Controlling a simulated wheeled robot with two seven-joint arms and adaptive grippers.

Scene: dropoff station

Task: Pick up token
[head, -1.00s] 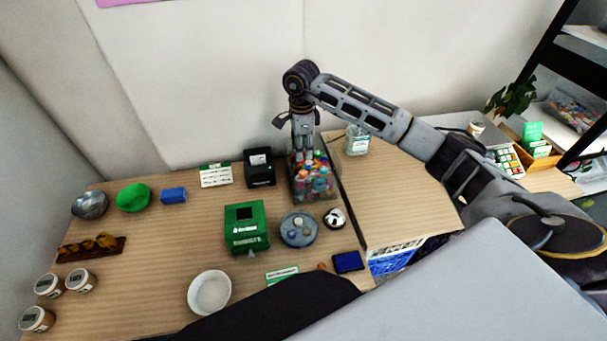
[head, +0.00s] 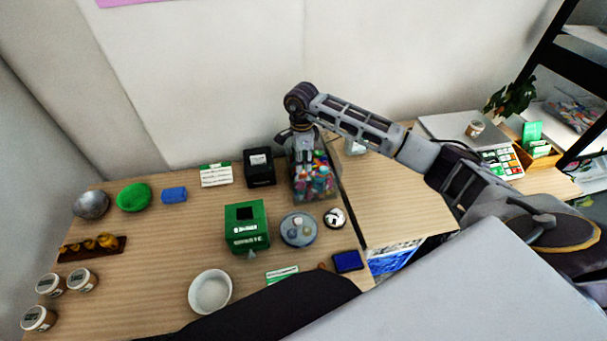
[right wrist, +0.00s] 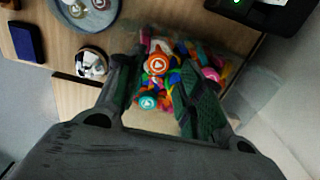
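A clear bin (head: 326,198) full of many-coloured tokens stands near the right edge of the main table. My right gripper (head: 307,163) points down into the bin and hides part of its contents. In the right wrist view the two fingers (right wrist: 160,80) are apart, with tokens between and below them. An orange token with a white ring (right wrist: 157,63) and a teal token (right wrist: 147,101) show between the fingers. I cannot tell whether the fingers touch any token. My left gripper is not in view.
A grey round dish (head: 299,243) holding small discs and a black-and-white round item (head: 334,217) stand near the bin. A black device (head: 259,168) stands to its left, a green box (head: 247,227) in front. A gap separates the right-hand table (head: 400,205).

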